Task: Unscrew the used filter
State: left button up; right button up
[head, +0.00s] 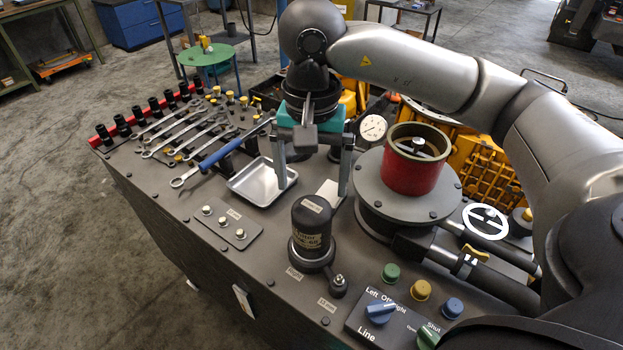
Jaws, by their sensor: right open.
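The used filter looks to be the black canister (311,226) with a label on its top and another on its side. It stands upright on a round dark base near the bench's front edge, in the middle of the head view. My right gripper (313,188) has a teal body and two grey fingers pointing down. The fingers are spread wide with nothing between them. In the picture they are just above and behind the canister, apart from it. My left gripper is not in view.
A metal tray (262,182) lies behind and left of the canister. A red cylinder (412,172) on a round flange stands to the right. A switch panel (383,320) with knobs is at front right. Wrenches (188,130) and a blue-handled tool (222,151) lie at left.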

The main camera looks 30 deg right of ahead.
aim_at(312, 206)
jog(key=m, duration=0.1)
jog(key=m+p, duration=0.2)
jog(key=shift+s+a+r, duration=0.15)
jog(key=shift+s+r, duration=0.15)
jog(key=m+p, duration=0.4)
jog(key=m, duration=0.2)
jog(key=shift+p, duration=0.35)
jog(key=m+p, duration=0.3)
jog(key=m, duration=0.1)
jog(key=shift+m, duration=0.4)
jog(key=shift+m+p, duration=1)
jog(key=shift+m, duration=0.1)
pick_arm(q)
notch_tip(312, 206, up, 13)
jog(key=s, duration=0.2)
pick_arm(e)
jog(key=shift+m+p, duration=0.4)
jog(key=shift+m, duration=0.3)
notch_tip(312, 206, down, 6)
jog(key=b, duration=0.6)
jog(key=shift+w+f, duration=0.1)
jog(key=shift+f, duration=0.1)
pick_arm(q)
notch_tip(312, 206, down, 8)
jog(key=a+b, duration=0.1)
jog(key=b, duration=0.1)
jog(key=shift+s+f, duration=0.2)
pick_arm(e)
jog(key=shift+f, duration=0.8)
jog(key=shift+c, duration=0.2)
